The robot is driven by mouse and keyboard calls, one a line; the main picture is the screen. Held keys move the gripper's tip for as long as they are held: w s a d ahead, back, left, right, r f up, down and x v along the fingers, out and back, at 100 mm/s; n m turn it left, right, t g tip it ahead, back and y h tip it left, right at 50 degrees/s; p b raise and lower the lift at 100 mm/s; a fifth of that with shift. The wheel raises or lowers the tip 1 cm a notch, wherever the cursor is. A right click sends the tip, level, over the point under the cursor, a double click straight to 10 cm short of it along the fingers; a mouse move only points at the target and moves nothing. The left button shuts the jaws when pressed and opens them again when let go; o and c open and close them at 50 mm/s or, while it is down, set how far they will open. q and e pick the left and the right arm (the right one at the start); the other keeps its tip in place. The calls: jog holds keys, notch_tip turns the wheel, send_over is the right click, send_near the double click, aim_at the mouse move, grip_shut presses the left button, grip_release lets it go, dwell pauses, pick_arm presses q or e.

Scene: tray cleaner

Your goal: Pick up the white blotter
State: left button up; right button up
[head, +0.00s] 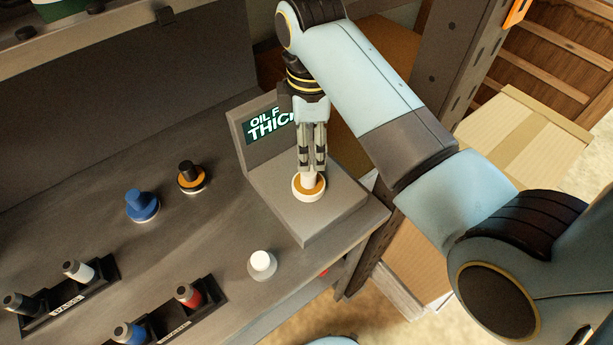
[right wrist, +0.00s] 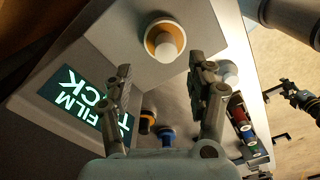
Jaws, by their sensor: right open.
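A white-handled blotter (head: 308,180) with an orange and white round base stands upright on a grey stand. My right gripper (head: 312,166) points down over it, fingers at its handle. In the right wrist view the same blotter (right wrist: 166,42) shows just beyond the open fingers (right wrist: 163,76), with nothing held between them. An all-white knobbed blotter (head: 262,264) stands on the table in front of the stand; it shows partly behind a finger in the right wrist view (right wrist: 228,72). A dark jointed part at that view's right edge looks like my left gripper (right wrist: 300,98); its jaws are unclear.
The grey stand (head: 290,222) has a back panel with a green sign. Blue (head: 142,205) and black-orange (head: 191,178) knobbed pieces stand to its left. Two dark racks (head: 50,318) (head: 205,303) hold small bottles. A metal post rises behind my right arm. The table's edge is on the right.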

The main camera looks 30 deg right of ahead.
aim_at(309, 175)
notch_tip(309, 175, down, 2)
jog(key=shift+d+f, duration=0.1)
jog(key=shift+f, duration=0.1)
jog(key=f, duration=0.2)
jog(key=f+p, duration=0.1)
jog(key=f, duration=0.2)
jog(key=shift+s+a+f, duration=0.3)
jog(key=shift+s, duration=0.05)
grip_shut()
